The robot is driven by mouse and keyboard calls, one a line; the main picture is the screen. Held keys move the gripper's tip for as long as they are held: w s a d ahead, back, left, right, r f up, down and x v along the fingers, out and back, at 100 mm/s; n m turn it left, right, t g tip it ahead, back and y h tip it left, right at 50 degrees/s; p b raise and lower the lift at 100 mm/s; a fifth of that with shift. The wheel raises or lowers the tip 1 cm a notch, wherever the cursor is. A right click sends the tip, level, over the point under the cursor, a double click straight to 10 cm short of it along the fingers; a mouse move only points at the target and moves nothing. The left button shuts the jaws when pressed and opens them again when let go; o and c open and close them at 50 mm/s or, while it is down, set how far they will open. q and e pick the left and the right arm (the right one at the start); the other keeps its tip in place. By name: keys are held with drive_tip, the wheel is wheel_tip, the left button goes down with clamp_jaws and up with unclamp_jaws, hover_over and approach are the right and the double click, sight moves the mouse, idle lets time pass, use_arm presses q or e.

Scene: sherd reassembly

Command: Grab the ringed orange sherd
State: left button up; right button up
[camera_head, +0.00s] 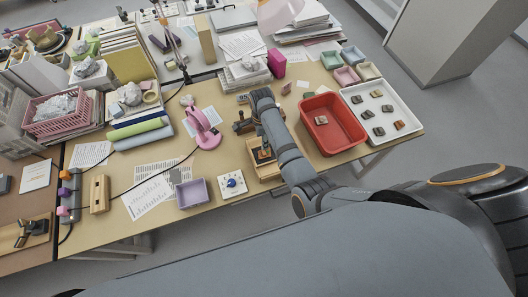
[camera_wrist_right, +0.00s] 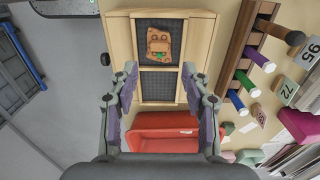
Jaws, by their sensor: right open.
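An orange sherd (camera_wrist_right: 159,45) with dark markings and a green patch at its lower edge lies in the upper dark compartment of a wooden tray (camera_wrist_right: 118,45) in the right wrist view. Whether its marking is a ring is too small to tell. My right gripper (camera_wrist_right: 159,84) is open, its two fingers apart over the tray's lower compartment, with nothing between them. The sherd is beyond the fingertips. In the head view my right arm covers much of the wooden tray (camera_head: 266,173), and the sherd cannot be made out there. My left gripper is out of view.
A red bin (camera_head: 351,138) with a sherd in it stands right of the arm. A white tray (camera_head: 408,111) holding several sherds is beside it. A tool rack (camera_wrist_right: 236,60) flanks the wooden tray.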

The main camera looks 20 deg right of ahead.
hover_over(264, 152)
wheel_tip(264, 152, down, 5)
drive_tip(key=shift+w+a+f, duration=0.1)
drive_tip(key=shift+a+f, duration=0.05)
drive_tip(key=f+b, duration=0.3)
drive_tip(key=b, duration=0.1)
drive_tip(key=f+b, duration=0.2)
drive_tip(key=shift+d+f, duration=0.3)
drive_tip(key=shift+r, duration=0.15)
drive_tip(key=c, duration=0.8)
drive_tip(key=shift+r+p, duration=0.15)
drive_tip(key=shift+p, duration=0.2)
